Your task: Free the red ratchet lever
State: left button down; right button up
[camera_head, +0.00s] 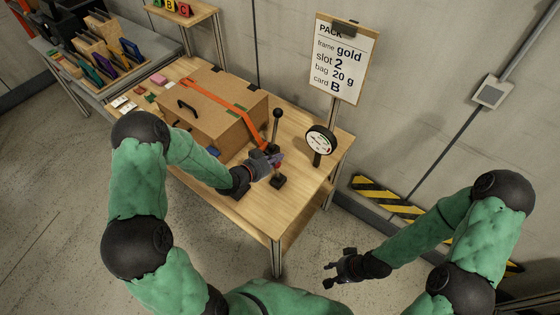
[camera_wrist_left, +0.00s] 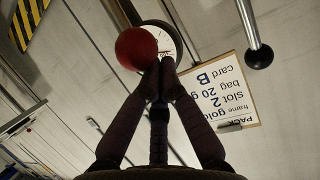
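The red round knob of the ratchet lever (camera_wrist_left: 136,48) is large in the left wrist view, just left of my fingertips. The rest of that lever is hidden. My left gripper (camera_wrist_left: 160,68) has its two fingers drawn together at the tips, overlapping the knob's right edge; nothing clearly shows between them. In the head view, my left gripper (camera_head: 276,160) is at the strap's lower end, by the box's right corner. The orange strap (camera_head: 228,104) runs across the cardboard box (camera_head: 205,120). My right gripper (camera_head: 334,273) is open and empty, off the table's front right.
A black-knobbed lever (camera_head: 277,114) stands close beside my left gripper; its knob (camera_wrist_left: 260,56) shows in the wrist view. A dial gauge (camera_head: 319,141) and the PACK sign (camera_head: 341,62) stand behind. The table's (camera_head: 272,216) front right is clear.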

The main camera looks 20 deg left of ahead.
pick_arm(q)
jog(key=s+f+t+h+b, duration=0.1)
jog(key=s+b, duration=0.1)
jog(key=b, duration=0.2)
jog(key=s+a+f+t+b, duration=0.1)
jog(key=s+t+b, duration=0.1)
jog(key=b, duration=0.2)
jog(key=s+a+f+t+h+b, duration=0.1)
jog(key=s+t+b, duration=0.1)
jog(key=b, duration=0.1)
jog(key=shift+s+a+m+h+b, duration=0.15)
jog(key=shift+m+h+b, duration=0.15)
jog(key=shift+b, duration=0.1)
jog(key=shift+s+a+f+b, duration=0.15)
jog(key=shift+s+f+b, duration=0.3)
jog(key=shift+s+b, duration=0.2)
jog(key=shift+s+a+f+b, duration=0.15)
jog(key=shift+s+f+b, duration=0.35)
jog(key=shift+b, duration=0.25)
